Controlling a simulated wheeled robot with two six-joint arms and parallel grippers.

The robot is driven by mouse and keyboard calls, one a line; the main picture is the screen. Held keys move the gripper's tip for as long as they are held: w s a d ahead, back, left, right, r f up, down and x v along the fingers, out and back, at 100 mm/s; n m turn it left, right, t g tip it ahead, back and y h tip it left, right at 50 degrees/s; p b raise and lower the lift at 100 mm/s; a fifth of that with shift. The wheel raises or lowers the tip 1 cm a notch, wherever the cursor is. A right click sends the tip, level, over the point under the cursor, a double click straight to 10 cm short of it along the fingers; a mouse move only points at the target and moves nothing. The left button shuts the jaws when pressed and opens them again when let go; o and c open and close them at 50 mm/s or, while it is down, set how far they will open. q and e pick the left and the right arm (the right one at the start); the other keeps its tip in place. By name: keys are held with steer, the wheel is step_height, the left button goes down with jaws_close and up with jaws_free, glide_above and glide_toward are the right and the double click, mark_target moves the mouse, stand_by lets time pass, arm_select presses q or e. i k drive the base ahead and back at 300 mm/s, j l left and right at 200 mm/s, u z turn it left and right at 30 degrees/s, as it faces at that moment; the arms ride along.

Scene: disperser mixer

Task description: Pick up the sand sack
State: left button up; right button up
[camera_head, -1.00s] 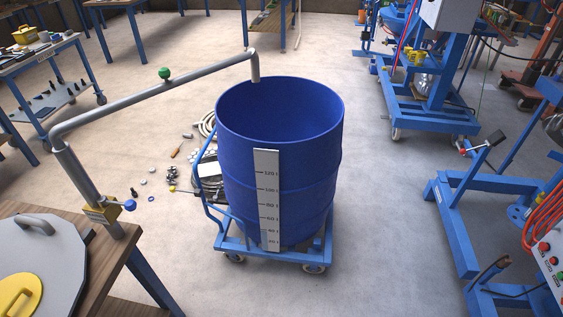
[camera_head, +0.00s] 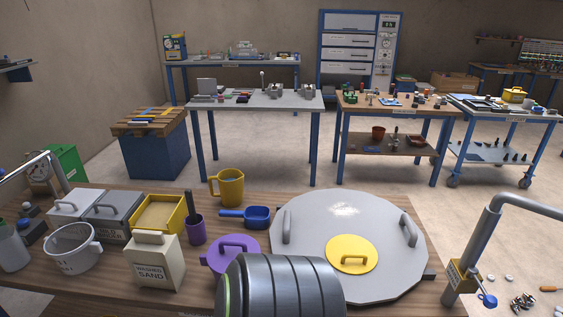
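The sand sack (camera_head: 155,262) is a cream, box-shaped pack with a handle on top and the words "WASHED SAND" on its front. It stands upright on the wooden table (camera_head: 105,292) at the lower left of the head view. Neither of my grippers is in view, so nothing shows as holding the sack.
A white pitcher (camera_head: 72,248) stands left of the sack; a grey bin (camera_head: 112,215) and a yellow tray (camera_head: 158,213) are behind it. A purple cup (camera_head: 195,229) and purple lid (camera_head: 230,255) are to its right, before the large grey lid (camera_head: 310,222).

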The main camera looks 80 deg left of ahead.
mark_target(154, 259)
steer(key=u, duration=3.7)
steer(key=i+j+z, duration=0.2)
steer(key=j+z, duration=0.15)
steer(key=j, duration=0.2)
steer(key=i+j+z, duration=0.2)
steer(key=k+j, duration=0.05)
steer(key=j, duration=0.05)
